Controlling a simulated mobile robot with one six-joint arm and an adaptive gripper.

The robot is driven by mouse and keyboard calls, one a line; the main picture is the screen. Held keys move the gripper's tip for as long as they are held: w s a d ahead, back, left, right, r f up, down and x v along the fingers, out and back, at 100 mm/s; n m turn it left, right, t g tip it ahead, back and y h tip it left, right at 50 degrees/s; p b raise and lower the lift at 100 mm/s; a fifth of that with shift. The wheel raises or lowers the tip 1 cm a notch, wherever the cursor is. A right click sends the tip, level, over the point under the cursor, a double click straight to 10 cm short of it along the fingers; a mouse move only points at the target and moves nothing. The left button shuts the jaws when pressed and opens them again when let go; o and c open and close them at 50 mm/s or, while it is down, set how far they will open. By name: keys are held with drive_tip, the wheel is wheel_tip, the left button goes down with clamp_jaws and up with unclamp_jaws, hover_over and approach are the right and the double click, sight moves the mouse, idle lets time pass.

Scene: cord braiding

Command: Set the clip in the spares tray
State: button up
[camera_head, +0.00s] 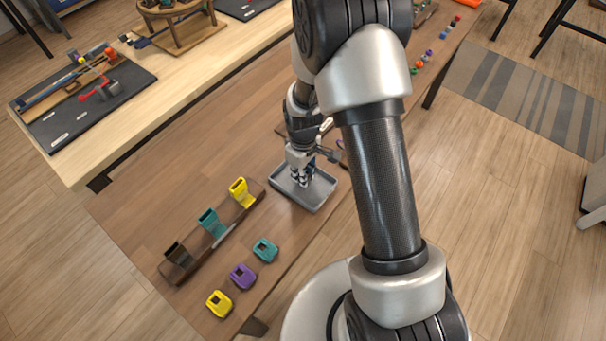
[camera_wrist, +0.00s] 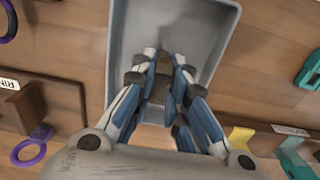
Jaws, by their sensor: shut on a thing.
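The grey spares tray (camera_head: 318,200) lies on the brown table, and its floor and rim (camera_wrist: 121,45) fill the upper middle of the wrist view. My gripper (camera_head: 302,181) points down over the tray. In the wrist view my gripper (camera_wrist: 166,78) has its blue-and-grey fingers closed on a small dark brown clip (camera_wrist: 163,88). The fingers hide much of the clip. I cannot tell whether it touches the tray floor.
A wooden rack holds a dark clip (camera_head: 177,254), a teal one (camera_head: 212,222) and a yellow one (camera_head: 240,191). Teal (camera_head: 265,250), purple (camera_head: 242,277) and yellow (camera_head: 219,303) pieces lie along the table's near edge. Purple rings (camera_wrist: 28,153) are left in the wrist view.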

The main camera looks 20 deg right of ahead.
drive_tip(key=shift+r, duration=0.1)
drive_tip(key=o, duration=0.8)
wheel_tip(320, 180, up, 22)
drive_tip(key=s+m+t+p, duration=0.1)
drive_tip(key=s+m+p, duration=0.1)
drive_tip(key=s+p, duration=0.15)
drive_tip(key=s+r+m+t, duration=0.1)
drive_tip(key=s+r, duration=0.3)
drive_tip(key=s, duration=0.2)
drive_tip(key=s+r+m+t, duration=0.1)
drive_tip(key=s+r+m, duration=0.1)
drive_tip(key=s+r, duration=0.3)
drive_tip(key=s+r+m+t, duration=0.1)
drive_tip(key=s+r+m, duration=0.1)
drive_tip(key=s+r, duration=0.2)
drive_tip(key=shift+s+r+t, duration=0.15)
drive_tip(key=shift+s, duration=0.6)
drive_tip(key=shift+s+r+t, duration=0.1)
drive_tip(key=shift+s+t, duration=0.05)
drive_tip(key=shift+s, duration=0.6)
